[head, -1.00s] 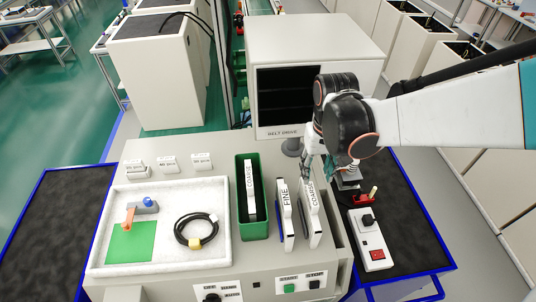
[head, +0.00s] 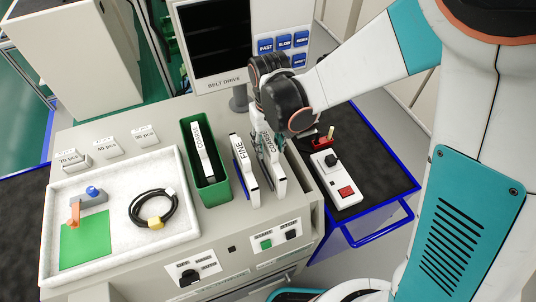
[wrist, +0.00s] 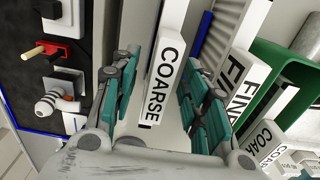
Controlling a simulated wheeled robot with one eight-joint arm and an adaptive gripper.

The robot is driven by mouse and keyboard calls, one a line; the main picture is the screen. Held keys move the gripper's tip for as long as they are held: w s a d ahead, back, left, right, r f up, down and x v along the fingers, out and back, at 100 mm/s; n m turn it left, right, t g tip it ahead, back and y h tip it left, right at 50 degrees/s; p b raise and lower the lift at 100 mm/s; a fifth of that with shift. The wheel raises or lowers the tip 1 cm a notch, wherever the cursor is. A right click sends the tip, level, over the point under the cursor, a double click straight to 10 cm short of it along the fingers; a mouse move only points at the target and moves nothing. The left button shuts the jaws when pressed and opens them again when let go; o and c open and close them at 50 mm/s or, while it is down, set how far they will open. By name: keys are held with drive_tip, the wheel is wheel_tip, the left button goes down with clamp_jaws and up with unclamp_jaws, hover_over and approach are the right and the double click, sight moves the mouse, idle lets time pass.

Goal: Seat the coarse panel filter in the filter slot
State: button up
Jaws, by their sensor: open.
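A white panel marked COARSE (head: 279,182) stands upright at the right end of the panels on the cabinet top, beside a panel marked FINE (head: 243,168). In the wrist view the COARSE panel (wrist: 166,80) lies between the two teal fingers of my gripper (wrist: 160,98), with visible gaps beside it. The FINE panel (wrist: 234,75) is just right of the right finger. In the head view my gripper (head: 266,148) is over the COARSE panel's top, partly hiding it. A green bin (head: 216,192) holds another COARSE panel (head: 204,152). I cannot clearly make out an empty filter slot.
A white tray (head: 188,228) with a black cable (head: 150,208) and a green pad (head: 86,240) lies left. A power strip (head: 335,180) with a red switch is on the dark surface right. The belt drive monitor (head: 214,40) stands behind. Buttons are on the front.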

clamp_jaws()
drive_tip(key=shift+r, duration=0.1)
